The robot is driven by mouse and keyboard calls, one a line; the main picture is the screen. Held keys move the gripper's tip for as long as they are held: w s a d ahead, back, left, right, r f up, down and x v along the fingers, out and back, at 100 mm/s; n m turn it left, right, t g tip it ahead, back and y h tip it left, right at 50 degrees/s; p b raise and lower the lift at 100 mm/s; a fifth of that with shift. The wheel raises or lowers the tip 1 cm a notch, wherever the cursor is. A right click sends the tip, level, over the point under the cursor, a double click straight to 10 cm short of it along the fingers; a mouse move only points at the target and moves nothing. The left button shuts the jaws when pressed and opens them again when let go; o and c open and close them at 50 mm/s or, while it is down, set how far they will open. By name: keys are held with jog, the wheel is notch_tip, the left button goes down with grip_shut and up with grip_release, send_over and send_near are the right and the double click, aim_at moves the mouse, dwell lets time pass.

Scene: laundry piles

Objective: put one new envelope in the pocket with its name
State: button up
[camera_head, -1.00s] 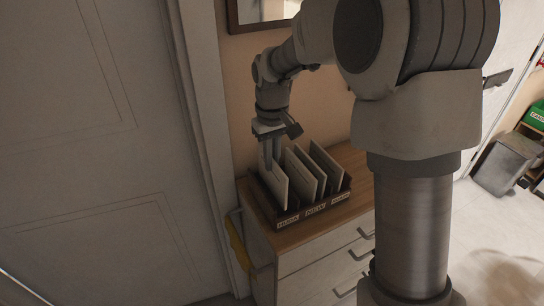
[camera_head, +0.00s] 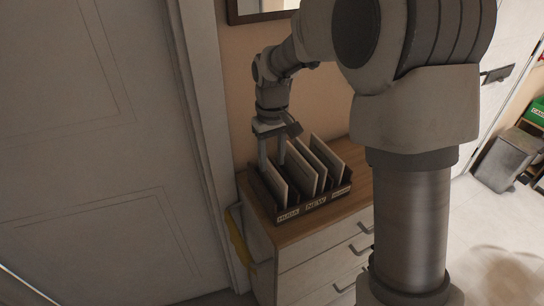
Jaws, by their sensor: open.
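A dark tray (camera_head: 318,202) with labelled pockets stands on a wooden-topped dresser. The left label (camera_head: 288,215) appears to read HUDA, the middle label (camera_head: 316,204) reads NEW, and the right label (camera_head: 341,191) is too small to read. A white envelope (camera_head: 277,186) stands in the left pocket. Pale envelopes (camera_head: 301,174) stand upright in the middle pocket, and another (camera_head: 328,157) stands in the right one. My gripper (camera_head: 272,166) points down over the left pocket, fingers apart at the top of the left envelope, and it is open.
The dresser top (camera_head: 352,160) has free room behind and right of the tray. A door (camera_head: 100,150) and its frame stand close on the left. A yellow item (camera_head: 238,240) hangs beside the dresser. A grey bin (camera_head: 507,158) stands far right.

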jog(key=shift+r, duration=0.1)
notch_tip(320, 180, up, 17)
jog(key=p, duration=0.1)
jog(key=shift+p, duration=0.4)
jog(key=shift+r, duration=0.15)
jog(key=s+d+r+m+t, duration=0.25)
jog(key=s+d, duration=0.35)
jog(key=s, duration=0.6)
jog(key=s+d+f+m+t, duration=0.1)
jog(key=s+d+f, duration=0.1)
jog(key=s, duration=0.3)
jog(key=s+d+f+m+t, duration=0.1)
jog(key=s+f+t, duration=0.1)
jog(key=s, duration=0.4)
jog(key=shift+s+d+f, duration=0.2)
jog(key=shift+d+f, duration=0.15)
jog(key=shift+f, duration=0.3)
